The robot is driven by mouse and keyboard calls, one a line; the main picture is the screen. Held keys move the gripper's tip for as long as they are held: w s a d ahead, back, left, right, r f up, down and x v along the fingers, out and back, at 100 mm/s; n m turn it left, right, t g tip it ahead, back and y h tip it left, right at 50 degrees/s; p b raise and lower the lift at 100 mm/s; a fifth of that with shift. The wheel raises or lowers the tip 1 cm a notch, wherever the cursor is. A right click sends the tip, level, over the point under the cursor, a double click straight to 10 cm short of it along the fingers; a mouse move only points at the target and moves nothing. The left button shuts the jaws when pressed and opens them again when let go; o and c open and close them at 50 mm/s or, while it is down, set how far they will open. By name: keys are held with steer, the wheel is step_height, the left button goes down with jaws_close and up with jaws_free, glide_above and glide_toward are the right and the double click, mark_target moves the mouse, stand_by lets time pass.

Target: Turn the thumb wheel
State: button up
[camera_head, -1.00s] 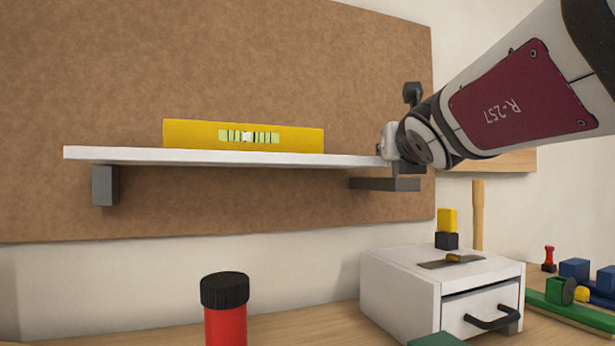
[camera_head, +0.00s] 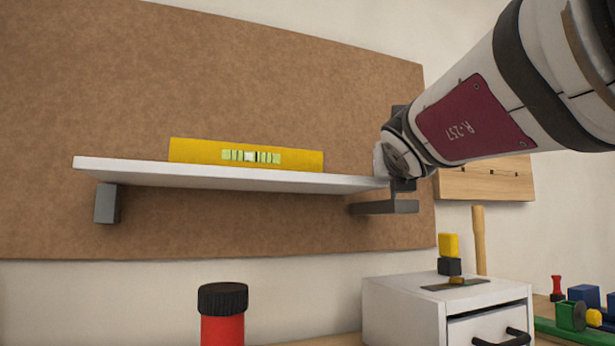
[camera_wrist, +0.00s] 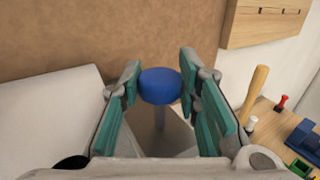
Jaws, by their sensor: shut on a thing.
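The thumb wheel (camera_wrist: 160,88) is a round blue knob on a pale post in the wrist view. My gripper (camera_wrist: 160,76) has its teal-padded fingers on either side of it, shut on it. In the head view my gripper (camera_head: 392,165) is at the right end of the white shelf (camera_head: 130,171), where the wheel is hidden. A yellow spirit level (camera_head: 195,150) lies on the shelf. Its green vial (camera_head: 250,157) shows a pale spot near the middle, too small to read exactly. The shelf slopes down to the right in the picture.
Grey brackets (camera_head: 108,203) sit under the shelf on the brown board (camera_head: 260,90). Below stand a red jar with a black lid (camera_head: 222,318), a white drawer box (camera_head: 405,308), a wooden handle (camera_head: 479,240) and coloured blocks (camera_head: 583,296). A wooden rack (camera_head: 485,181) hangs at right.

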steer(key=o, duration=1.2)
steer(key=shift+c, duration=0.2)
steer(key=shift+s+a, duration=0.2)
steer(key=shift+s, duration=0.25)
steer(key=v, duration=1.1)
steer(key=shift+d, duration=0.15)
